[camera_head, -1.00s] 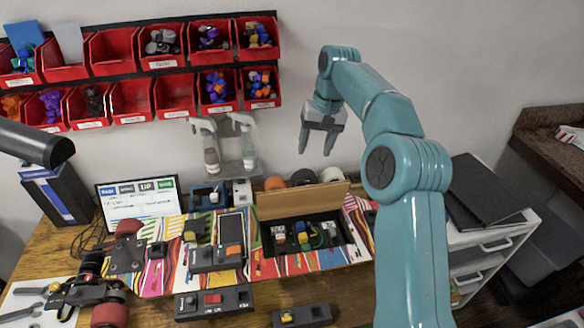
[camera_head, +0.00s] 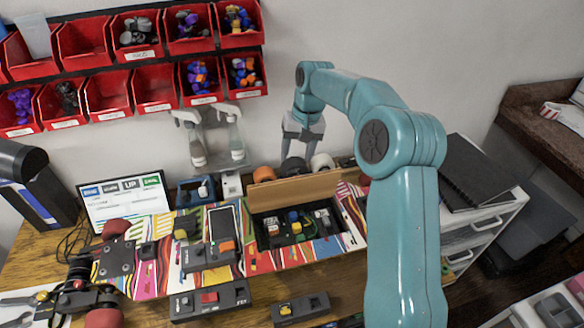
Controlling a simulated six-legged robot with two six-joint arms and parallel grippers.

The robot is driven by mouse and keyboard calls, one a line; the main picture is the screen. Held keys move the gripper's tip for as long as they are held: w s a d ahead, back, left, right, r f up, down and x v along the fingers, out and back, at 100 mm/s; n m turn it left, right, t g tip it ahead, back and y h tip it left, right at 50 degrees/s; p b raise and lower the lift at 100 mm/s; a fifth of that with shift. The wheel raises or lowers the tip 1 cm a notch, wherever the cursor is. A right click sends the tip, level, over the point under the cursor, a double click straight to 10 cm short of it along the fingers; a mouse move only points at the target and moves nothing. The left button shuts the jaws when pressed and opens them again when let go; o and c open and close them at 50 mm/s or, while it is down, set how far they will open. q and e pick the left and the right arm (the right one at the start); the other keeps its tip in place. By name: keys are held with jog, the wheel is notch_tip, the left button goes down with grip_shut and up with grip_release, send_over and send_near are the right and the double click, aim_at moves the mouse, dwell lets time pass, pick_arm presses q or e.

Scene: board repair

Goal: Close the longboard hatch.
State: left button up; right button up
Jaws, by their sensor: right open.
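The longboard lies across the bench with a multicoloured striped deck (camera_head: 155,255). Its hatch lid (camera_head: 290,192), a tan panel, stands raised along the back edge of an open black compartment (camera_head: 325,242). Small coloured parts and wiring show inside the compartment. My right gripper (camera_head: 298,150) points down, open and empty, above and behind the lid in the picture. Its fingertips look apart from the lid, near the round wheels at the back, though the depth is hard to judge. My left gripper is not in view.
Orange and white wheels (camera_head: 322,162) sit behind the lid. Spray bottles (camera_head: 192,140) hang on the wall left of my gripper. Red bins (camera_head: 155,90) line the wall. A grey control box (camera_head: 209,256) sits on the deck left of the compartment. Other boxes (camera_head: 301,308) lie in front.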

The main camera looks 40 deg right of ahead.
aim_at(293, 187)
jog(key=f, duration=0.5)
jog(key=shift+w+a+f+p, duration=0.15)
jog(key=shift+a+f+p, duration=0.05)
jog(key=shift+a+p, duration=0.1)
jog(key=shift+w+f, duration=0.25)
jog(key=shift+f, duration=0.15)
jog(key=shift+s, duration=0.15)
jog(key=c, duration=0.4)
grip_shut()
